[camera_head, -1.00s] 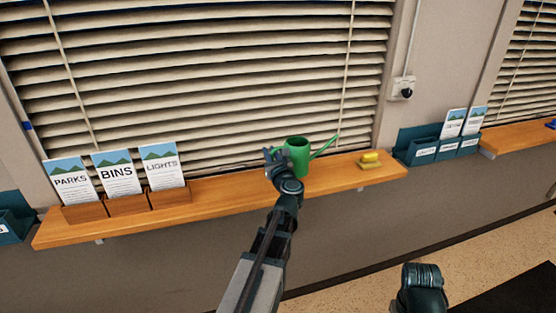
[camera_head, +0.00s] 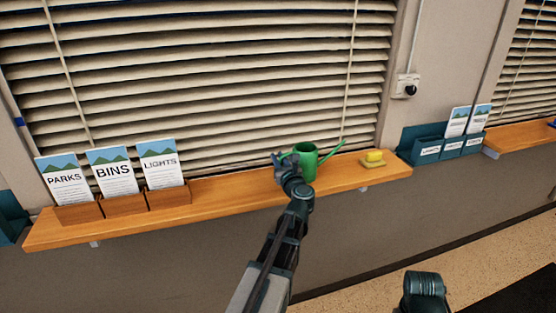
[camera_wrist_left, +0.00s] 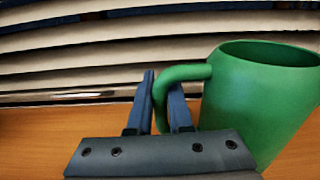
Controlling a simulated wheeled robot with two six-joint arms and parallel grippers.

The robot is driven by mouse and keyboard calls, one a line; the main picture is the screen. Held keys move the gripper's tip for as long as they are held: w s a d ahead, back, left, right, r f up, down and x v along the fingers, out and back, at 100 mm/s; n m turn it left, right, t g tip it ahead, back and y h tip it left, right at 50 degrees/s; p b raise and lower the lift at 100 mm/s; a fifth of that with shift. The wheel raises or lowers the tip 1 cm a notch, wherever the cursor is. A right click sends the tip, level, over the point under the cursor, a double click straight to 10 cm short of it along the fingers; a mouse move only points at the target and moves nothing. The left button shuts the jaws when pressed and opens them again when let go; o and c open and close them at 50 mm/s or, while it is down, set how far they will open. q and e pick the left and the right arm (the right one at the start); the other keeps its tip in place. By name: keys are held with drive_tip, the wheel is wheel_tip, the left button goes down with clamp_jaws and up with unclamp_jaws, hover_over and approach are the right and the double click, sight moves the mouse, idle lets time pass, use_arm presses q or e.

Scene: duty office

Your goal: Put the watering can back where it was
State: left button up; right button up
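The green watering can (camera_head: 308,165) is upright at the wooden sill, its spout to the right and its handle toward my gripper. I cannot tell whether its base touches the sill. My left gripper (camera_head: 280,160) is at the can's left side. In the left wrist view the two fingers (camera_wrist_left: 160,105) stand close on either side of the handle, and the can's body (camera_wrist_left: 255,100) fills the right side. The fingers look shut on the handle. The can's bottom is cut off there. My right gripper is not in view; only part of that arm shows.
The wooden sill (camera_head: 235,193) runs below the blinds. Leaflet holders marked PARKS, BINS and LIGHTS (camera_head: 125,204) stand on its left. A yellow sponge-like block (camera_head: 374,156) lies right of the can. A teal leaflet rack (camera_head: 425,150) is farther right. The sill between LIGHTS and the can is clear.

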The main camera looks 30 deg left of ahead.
use_arm(q)
drive_tip(key=o, duration=0.4)
drive_tip(key=shift+o, duration=0.2)
drive_tip(key=shift+r, duration=0.2)
drive_tip(key=v, duration=1.2)
